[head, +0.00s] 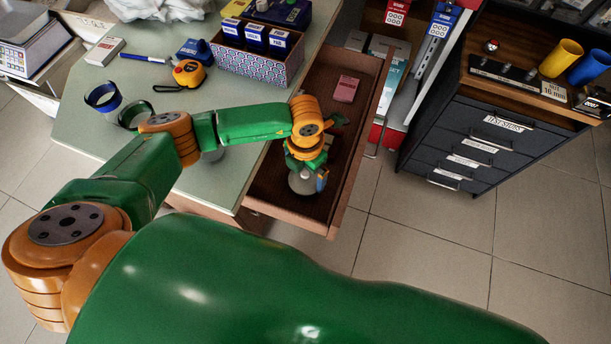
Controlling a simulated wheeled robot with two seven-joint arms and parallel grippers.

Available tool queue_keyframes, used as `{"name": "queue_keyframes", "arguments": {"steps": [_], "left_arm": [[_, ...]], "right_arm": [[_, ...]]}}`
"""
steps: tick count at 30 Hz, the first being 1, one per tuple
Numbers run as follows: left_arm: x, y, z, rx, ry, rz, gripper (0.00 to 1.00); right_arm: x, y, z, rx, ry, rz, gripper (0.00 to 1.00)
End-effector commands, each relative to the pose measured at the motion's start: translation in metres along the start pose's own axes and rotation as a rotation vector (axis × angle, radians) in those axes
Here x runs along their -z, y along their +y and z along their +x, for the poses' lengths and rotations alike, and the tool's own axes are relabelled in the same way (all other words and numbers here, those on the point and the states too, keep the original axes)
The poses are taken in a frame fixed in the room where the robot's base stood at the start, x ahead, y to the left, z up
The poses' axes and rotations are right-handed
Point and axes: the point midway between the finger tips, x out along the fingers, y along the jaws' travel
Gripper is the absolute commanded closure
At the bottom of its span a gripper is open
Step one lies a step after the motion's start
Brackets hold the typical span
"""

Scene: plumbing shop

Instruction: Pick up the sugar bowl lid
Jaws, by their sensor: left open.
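A pale grey, round thing (302,183), possibly the sugar bowl lid, shows at the near end of the open wooden drawer (262,187). My left gripper (312,173) is over it, reaching down into the drawer, and is open. The hand hides part of the round thing, and I cannot tell whether the fingers touch it. My right gripper is not in view.
A pink box (346,88) lies farther back in the drawer. A dark drawer cabinet (480,140) stands at right. Floor between is clear.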

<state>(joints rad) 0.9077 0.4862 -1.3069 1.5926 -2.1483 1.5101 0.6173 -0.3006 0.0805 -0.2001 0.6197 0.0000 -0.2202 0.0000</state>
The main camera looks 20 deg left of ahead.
Motion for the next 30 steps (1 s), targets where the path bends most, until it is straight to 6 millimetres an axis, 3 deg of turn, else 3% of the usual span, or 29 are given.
{"name": "queue_keyframes", "arguments": {"steps": [1, 2, 11, 25, 30], "left_arm": [[0.0, 0.0, 0.0, 0.0, 0.0, 0.0, 0.11], [0.0, 0.0, 0.0, 0.0, 0.0, 0.0, 0.19], [0.001, 0.0, 0.001, -0.001, 0.003, -0.001, 1.0], [0.004, 0.0, 0.003, -0.001, 0.012, 0.0, 1.0], [0.002, 0.0, -0.017, -0.001, 0.008, -0.002, 1.0]], "right_arm": [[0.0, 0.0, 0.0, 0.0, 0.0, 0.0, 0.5], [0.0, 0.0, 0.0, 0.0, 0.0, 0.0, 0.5], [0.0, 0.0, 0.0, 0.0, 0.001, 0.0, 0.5], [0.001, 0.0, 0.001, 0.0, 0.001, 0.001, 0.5], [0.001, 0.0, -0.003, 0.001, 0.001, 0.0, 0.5]]}}
